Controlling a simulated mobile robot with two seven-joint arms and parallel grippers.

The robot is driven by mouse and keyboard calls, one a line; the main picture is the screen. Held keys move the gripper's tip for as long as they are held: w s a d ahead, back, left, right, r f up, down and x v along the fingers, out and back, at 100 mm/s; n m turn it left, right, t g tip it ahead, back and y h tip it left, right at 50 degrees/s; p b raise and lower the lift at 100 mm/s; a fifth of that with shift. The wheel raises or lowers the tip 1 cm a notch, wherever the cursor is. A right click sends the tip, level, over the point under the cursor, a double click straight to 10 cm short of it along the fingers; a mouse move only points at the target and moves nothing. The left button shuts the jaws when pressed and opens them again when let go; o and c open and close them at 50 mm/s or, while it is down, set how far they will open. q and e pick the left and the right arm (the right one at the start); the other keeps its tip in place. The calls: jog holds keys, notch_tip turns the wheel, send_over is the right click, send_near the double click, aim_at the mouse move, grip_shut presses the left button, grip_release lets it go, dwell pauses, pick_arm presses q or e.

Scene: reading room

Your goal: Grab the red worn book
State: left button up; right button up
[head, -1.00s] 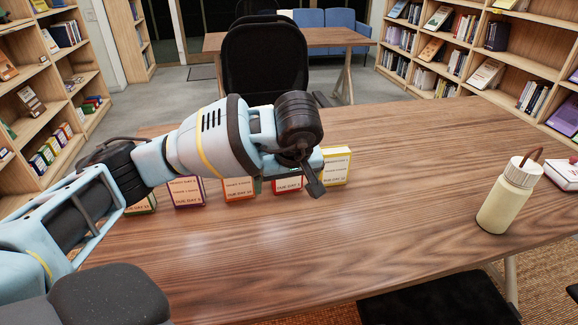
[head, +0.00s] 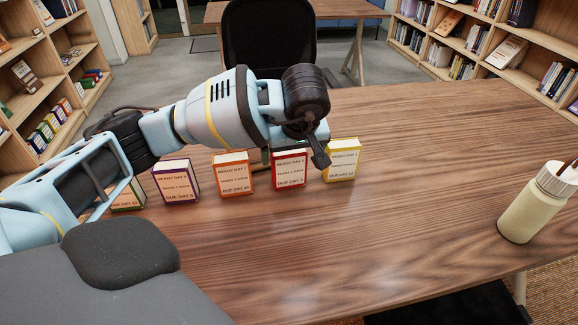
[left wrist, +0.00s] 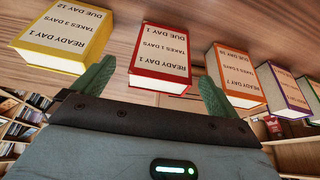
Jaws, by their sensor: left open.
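The red book (head: 289,171) stands upright on the wooden table, with a white label on its face and pale page edges on top. It is between an orange book (head: 233,174) and a yellow book (head: 342,161). My left gripper (head: 296,146) is just above and behind it, partly hidden by its own wrist. In the left wrist view, the red book (left wrist: 161,60) is ahead of the space between the two green fingers (left wrist: 155,88). The fingers are open and empty, and I see no contact with the book. My right gripper is out of view.
A purple book (head: 176,181) and a green book (head: 128,196) stand farther left in the row, the green one partly behind my arm. A cream bottle (head: 533,208) stands at the right. The table (head: 420,170) between is clear. A black chair (head: 268,40) is behind.

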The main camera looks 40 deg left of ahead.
aim_at(289, 164)
pick_arm(q)
jog(key=shift+a+x, duration=0.2)
jog(key=shift+x, duration=2.9)
jog(key=shift+r, duration=0.1)
jog(key=c, duration=1.2)
